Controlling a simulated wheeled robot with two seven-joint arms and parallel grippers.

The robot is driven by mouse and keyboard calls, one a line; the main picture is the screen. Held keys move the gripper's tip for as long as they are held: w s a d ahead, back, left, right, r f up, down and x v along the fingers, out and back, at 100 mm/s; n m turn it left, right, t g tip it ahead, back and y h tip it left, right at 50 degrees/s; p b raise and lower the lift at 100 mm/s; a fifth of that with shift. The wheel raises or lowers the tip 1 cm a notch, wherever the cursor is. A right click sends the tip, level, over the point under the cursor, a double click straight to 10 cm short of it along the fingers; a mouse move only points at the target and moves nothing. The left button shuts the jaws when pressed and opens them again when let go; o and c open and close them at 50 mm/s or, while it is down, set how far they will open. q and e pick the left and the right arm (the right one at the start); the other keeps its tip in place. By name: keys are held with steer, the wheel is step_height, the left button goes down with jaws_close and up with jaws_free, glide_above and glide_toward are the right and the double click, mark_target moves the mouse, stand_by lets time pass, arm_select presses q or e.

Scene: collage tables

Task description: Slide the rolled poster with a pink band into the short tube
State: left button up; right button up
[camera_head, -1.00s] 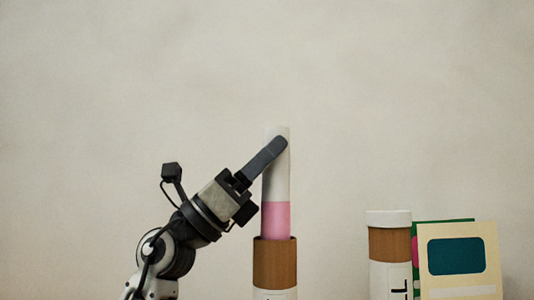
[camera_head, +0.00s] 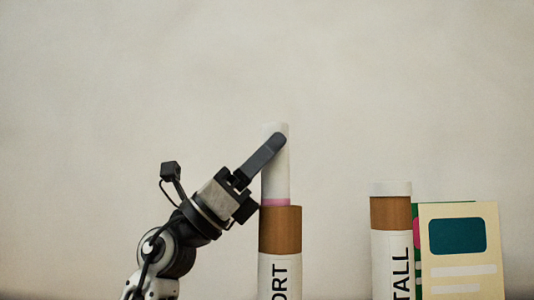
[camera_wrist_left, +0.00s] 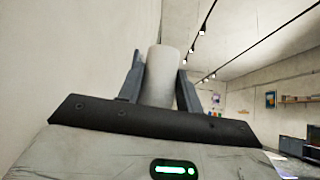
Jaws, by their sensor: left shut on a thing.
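The rolled poster (camera_head: 276,180) is white with a pink band (camera_head: 275,202) near its lower end. It stands upright with that end inside the short tube (camera_head: 281,229), a brown tube with a white label reading "ORT" in the visible part. Only a thin strip of pink shows above the rim. My left gripper (camera_head: 270,150) is shut on the poster near its top, well above the tube rim. In the left wrist view the poster (camera_wrist_left: 161,76) sits between the two fingers. The tube's bottom is below the head view. My right gripper is not in view.
A brown tube labelled "TALL" (camera_head: 390,215) with a white top stands to the right. Behind and beside it are a cream card with a teal panel (camera_head: 440,225) and a green one. The space between the two tubes is clear.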

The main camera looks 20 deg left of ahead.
arm_select(q)
steer(key=shift+w+d+f, duration=0.35)
steer(key=shift+f, duration=0.3)
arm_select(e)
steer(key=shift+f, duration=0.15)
arm_select(q)
steer(key=o, duration=1.1)
steer(key=shift+w, duration=0.2)
steer(key=shift+c, duration=0.2)
steer(key=shift+s+a+r, duration=0.1)
steer(key=shift+s, duration=0.05)
steer(key=b+v, duration=0.4)
steer(key=v, duration=1.2)
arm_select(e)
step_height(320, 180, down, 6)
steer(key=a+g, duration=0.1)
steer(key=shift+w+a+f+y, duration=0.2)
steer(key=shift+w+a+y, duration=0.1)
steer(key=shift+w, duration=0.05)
arm_select(q)
steer(key=shift+r, duration=0.15)
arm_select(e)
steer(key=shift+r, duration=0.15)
